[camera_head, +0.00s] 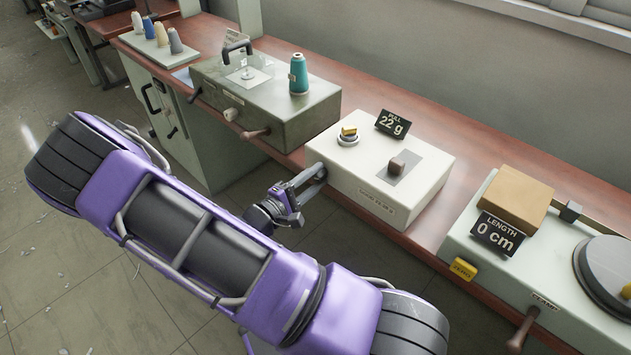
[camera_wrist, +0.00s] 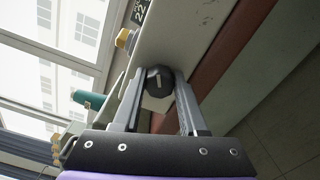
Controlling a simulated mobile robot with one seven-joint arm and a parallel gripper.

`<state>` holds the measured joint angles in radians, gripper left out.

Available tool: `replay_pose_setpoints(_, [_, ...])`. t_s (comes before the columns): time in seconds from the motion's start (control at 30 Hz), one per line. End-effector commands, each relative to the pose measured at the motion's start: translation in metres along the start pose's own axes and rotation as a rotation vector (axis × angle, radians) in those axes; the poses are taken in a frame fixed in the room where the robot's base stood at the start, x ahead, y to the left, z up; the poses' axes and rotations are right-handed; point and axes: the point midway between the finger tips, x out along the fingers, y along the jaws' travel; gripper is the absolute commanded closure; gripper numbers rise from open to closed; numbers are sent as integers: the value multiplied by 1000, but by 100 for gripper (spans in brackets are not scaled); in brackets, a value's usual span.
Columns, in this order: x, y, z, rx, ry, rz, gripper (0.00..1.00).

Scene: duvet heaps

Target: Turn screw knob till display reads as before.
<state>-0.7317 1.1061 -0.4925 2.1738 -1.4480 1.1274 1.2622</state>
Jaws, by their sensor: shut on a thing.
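The white box (camera_head: 335,178) on the bench carries a black display (camera_head: 393,123) that reads "PULL 22 g". A dark round screw knob (camera_wrist: 160,80) with a pale mark sits on the box's side in the wrist view. My gripper (camera_wrist: 163,82) has one finger on each side of this knob and is shut on it. In the head view my gripper (camera_head: 316,172) reaches the left side of the white box, and the knob is hidden there.
A yellow part (camera_head: 349,132) and a brown knob (camera_head: 396,166) are on the white box's top. A grey-green machine (camera_head: 300,110) with a teal spool (camera_head: 299,74) stands left. A "LENGTH 0 cm" display (camera_head: 497,233) stands on the machine at right.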

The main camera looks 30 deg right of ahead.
Motion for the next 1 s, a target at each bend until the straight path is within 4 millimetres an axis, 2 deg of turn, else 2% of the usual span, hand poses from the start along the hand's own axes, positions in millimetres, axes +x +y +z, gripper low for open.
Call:
replay_pose_setpoints(0.33, [-1,-2,0,151,1,-2,100])
replay_pose_setpoints(0.9, [-1,-1,0,181,1,-2,100])
replay_pose_setpoints(0.93, [-1,-1,0,181,1,-2,55])
replay_pose_setpoints(1.0, [-1,-1,0,180,1,-1,42])
